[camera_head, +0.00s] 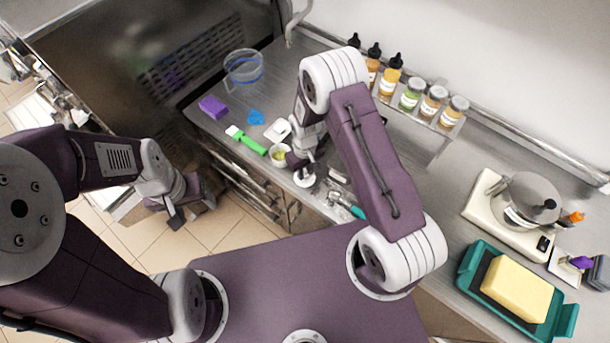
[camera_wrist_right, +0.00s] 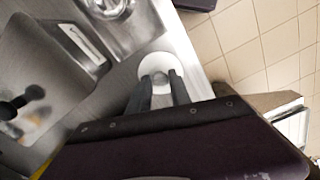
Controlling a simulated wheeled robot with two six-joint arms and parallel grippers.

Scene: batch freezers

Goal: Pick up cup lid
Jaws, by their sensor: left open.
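The cup lid (camera_head: 305,179) is a small white disc near the counter's front edge in the head view. My right gripper (camera_head: 301,166) is low over the lid. Its two fingers (camera_wrist_right: 159,78) reach over the near side of the disc, with a gap between them. A small grey part shows between the tips; whether the fingers touch it I cannot tell. My left gripper (camera_head: 187,210) is open and empty, over the floor off the counter.
A small bowl with yellowish contents (camera_head: 280,155), a green-handled brush (camera_head: 247,140) and a white dish (camera_head: 277,130) lie left of my right gripper. A teal-handled tool (camera_head: 350,208) lies right. Bottles (camera_head: 390,82) line the back; a teal tray (camera_head: 467,268) is at right.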

